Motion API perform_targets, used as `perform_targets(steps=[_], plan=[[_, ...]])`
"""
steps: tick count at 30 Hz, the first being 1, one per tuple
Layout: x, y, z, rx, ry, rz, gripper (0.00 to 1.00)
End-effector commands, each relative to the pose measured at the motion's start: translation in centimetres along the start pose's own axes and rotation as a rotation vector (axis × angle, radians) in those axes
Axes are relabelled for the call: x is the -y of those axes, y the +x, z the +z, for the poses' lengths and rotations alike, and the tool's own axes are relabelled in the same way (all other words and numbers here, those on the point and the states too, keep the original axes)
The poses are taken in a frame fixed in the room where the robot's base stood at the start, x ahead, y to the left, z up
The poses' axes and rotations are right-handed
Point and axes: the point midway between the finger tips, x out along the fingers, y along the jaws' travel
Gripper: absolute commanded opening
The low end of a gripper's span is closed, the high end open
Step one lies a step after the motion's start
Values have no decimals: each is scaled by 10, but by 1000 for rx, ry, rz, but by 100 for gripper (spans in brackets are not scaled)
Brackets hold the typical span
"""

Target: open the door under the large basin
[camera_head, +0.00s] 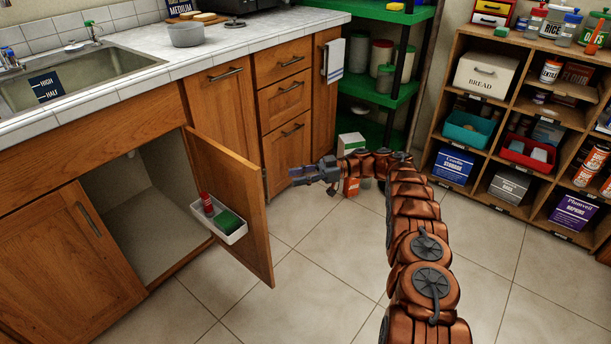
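The large basin (85,80) is a metal sink set in the white tiled counter at the left. Under it, a wooden door (240,190) stands swung wide open, hinged at the right side of the cabinet opening. Its inner face carries a white caddy (219,221) with a red bottle and a green item. The other door (65,265) under the basin, at the left, is closed and has a metal handle. My gripper (298,174) points left, just right of the open door's free edge, with no clear contact. Its fingers are too small to judge; I see nothing held.
The cabinet interior (150,210) looks empty. Drawers (285,105) stand behind the open door. Green shelves (378,88) and a wooden cubby shelf (505,135) with boxes and bins stand at the back and right.

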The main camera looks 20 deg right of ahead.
Motion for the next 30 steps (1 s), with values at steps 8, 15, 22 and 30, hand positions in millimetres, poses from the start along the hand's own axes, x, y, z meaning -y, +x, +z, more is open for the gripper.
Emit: perform_targets(steps=[8,15,22,30], plan=[[-1,-9,3,1,4,-3,37],[0,-17,3,-2,3,-2,37],[1,-21,0,-2,-1,-3,37],[1,-21,0,-3,0,-2,37]])
